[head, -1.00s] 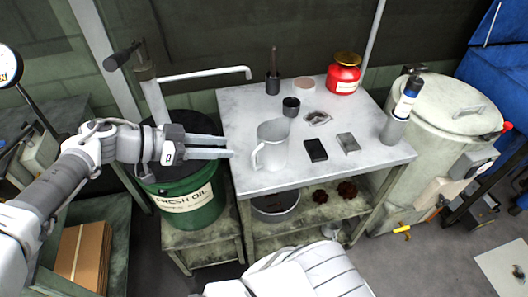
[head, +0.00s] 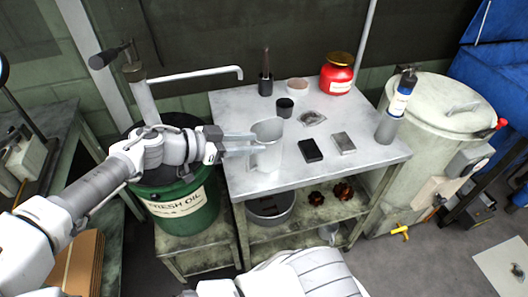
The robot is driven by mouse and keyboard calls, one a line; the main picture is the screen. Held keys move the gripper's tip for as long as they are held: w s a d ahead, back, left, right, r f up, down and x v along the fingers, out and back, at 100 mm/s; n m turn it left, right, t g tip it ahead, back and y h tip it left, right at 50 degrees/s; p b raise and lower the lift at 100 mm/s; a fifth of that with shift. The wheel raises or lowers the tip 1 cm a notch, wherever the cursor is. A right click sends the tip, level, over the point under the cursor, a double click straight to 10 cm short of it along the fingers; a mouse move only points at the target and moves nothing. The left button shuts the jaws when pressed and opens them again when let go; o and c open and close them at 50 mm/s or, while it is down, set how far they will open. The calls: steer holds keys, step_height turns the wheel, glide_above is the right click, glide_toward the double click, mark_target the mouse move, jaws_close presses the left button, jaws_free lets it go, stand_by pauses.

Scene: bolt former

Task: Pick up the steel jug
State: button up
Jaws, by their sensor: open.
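The steel jug (head: 269,151) stands upright on the grey table (head: 290,178), near its left side. It is pale, with its handle side facing left toward my gripper. My gripper (head: 258,144) is open and reaches in from the left, level with the jug's upper part. Its fingertips are at the jug's left side, where the handle is. The fingers overlap the handle in this view, so I cannot tell whether they touch it or stand around it.
Behind the jug are a small dark cup (head: 285,107) and a red jar (head: 337,74). A black block (head: 310,150) and a grey block (head: 343,143) lie to its right. A spray bottle (head: 395,110) stands at the right edge. A green oil drum (head: 183,204) is below my arm.

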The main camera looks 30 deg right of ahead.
steer(key=b+x, duration=0.1)
steer(key=x, duration=0.4)
steer(key=shift+d+f, duration=0.15)
steer(key=shift+d, duration=0.15)
jaws_close()
stand_by(1.1)
